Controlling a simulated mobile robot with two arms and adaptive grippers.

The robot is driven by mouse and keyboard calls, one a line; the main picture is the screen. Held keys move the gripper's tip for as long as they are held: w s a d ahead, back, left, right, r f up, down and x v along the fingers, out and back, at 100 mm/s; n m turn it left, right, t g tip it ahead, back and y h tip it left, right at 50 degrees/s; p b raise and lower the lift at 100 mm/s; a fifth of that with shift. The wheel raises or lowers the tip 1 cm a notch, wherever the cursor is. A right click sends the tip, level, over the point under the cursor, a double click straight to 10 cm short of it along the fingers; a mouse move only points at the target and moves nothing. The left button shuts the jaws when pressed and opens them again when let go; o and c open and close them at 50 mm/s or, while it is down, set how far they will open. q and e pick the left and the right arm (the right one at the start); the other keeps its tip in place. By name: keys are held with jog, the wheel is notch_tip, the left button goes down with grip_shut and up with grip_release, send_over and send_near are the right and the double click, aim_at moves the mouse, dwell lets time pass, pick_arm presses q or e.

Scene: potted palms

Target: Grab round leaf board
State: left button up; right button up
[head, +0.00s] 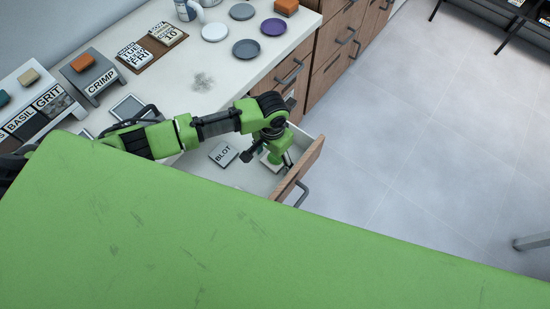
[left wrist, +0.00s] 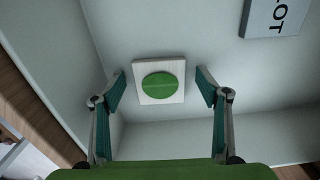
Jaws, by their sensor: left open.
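The round leaf board, a pale square with a green round leaf on it, lies on the floor of the open drawer in the left wrist view (left wrist: 163,93). In the head view only a pale edge of the board (head: 267,159) shows beside my gripper. My left gripper (head: 277,154) reaches down into the drawer. In the left wrist view its fingers (left wrist: 160,74) are spread apart, one to each side of the board, with nothing between them. I cannot tell how high they are above it. My right gripper is not in view.
The open drawer (head: 300,171) has walls close around the gripper. A grey BLOT board (head: 223,154) lies in it, left of the gripper, and its corner shows in the left wrist view (left wrist: 275,17). The counter (head: 205,75) holds plates, calendar blocks and labelled bins.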

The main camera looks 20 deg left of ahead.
pick_arm(q)
jog(key=c, duration=1.2)
jog(key=shift+o, duration=0.2)
